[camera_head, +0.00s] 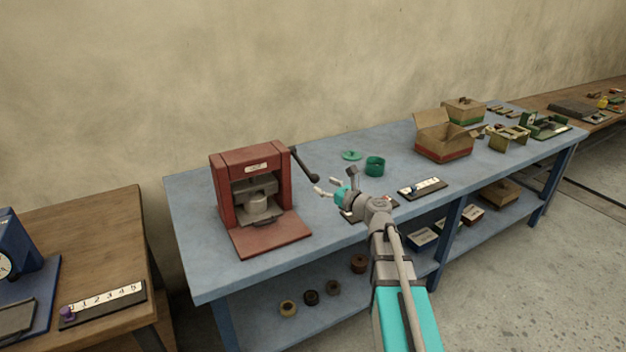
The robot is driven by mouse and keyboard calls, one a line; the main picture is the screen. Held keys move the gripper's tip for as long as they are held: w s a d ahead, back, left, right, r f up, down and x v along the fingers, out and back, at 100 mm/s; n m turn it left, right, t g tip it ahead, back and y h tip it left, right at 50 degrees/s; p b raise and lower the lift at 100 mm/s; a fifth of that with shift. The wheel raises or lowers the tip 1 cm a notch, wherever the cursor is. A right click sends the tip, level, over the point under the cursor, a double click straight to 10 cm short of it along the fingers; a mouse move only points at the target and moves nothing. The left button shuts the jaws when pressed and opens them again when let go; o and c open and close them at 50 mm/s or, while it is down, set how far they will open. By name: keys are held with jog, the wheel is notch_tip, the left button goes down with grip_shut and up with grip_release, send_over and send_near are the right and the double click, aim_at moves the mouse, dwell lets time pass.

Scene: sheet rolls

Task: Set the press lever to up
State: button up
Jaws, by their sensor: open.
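The red press (227,190) stands on the left part of the blue table. Its dark lever (304,164) comes off the press's right side and slopes down to the right, ending in a thicker knob. My gripper (326,187) is open and empty, just below and to the right of the lever's knob end. Its fingers point left toward the lever; a small gap seems to lie between them, though depth is hard to judge.
On the blue table (201,264), a green ring (375,166), a flat green piece (351,155), a labelled strip (421,188) and an open cardboard box (444,147) lie to the right. Several rolls sit on the lower shelf. A wooden table (95,223) stands at left.

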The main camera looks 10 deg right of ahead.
aim_at(316, 181)
jog(key=shift+x, duration=2.85)
grip_shut()
